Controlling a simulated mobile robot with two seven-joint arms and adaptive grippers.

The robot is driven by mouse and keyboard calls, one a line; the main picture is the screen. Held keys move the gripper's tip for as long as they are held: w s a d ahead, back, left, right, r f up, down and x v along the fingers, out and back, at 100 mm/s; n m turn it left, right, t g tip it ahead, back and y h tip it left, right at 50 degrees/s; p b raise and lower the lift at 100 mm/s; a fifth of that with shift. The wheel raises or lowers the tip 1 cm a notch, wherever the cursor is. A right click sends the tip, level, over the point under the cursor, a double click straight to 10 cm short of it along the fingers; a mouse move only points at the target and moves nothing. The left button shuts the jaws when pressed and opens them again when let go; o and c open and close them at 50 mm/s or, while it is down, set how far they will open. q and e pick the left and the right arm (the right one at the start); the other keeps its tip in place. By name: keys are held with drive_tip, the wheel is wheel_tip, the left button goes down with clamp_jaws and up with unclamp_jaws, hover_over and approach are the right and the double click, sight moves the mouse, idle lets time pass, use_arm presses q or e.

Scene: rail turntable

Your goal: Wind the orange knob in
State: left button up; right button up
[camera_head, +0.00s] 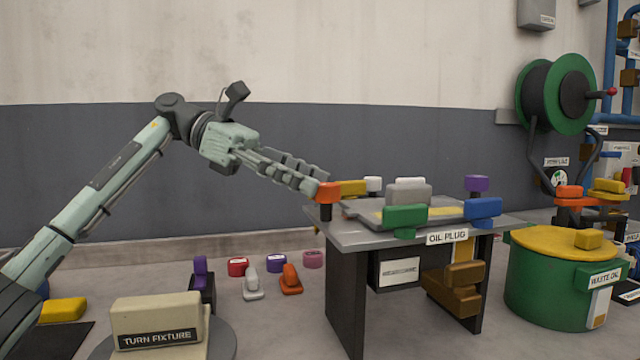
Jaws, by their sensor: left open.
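An orange knob (328,194) sits on a short dark stem at the left end of the grey table marked OIL PLUG (347,237). My left gripper (311,179) reaches in from the left, its long fingers pointing right and slightly down. It is open, and its fingertips are at the left side of the orange knob. I cannot tell whether they touch it or stand in front of or behind it. My right gripper is not in view.
Yellow (352,187), white (373,184), green (404,216), blue (483,208) and purple (477,184) pieces crowd the table. A green waste-oil drum (547,289) stands right. The TURN FIXTURE block (156,322) stands front left. Small coloured pieces, one orange (291,281), lie on the floor.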

use_arm(q)
drive_tip(key=v, duration=0.9)
drive_tip(key=shift+a, duration=0.2)
drive_tip(key=shift+r, duration=0.1)
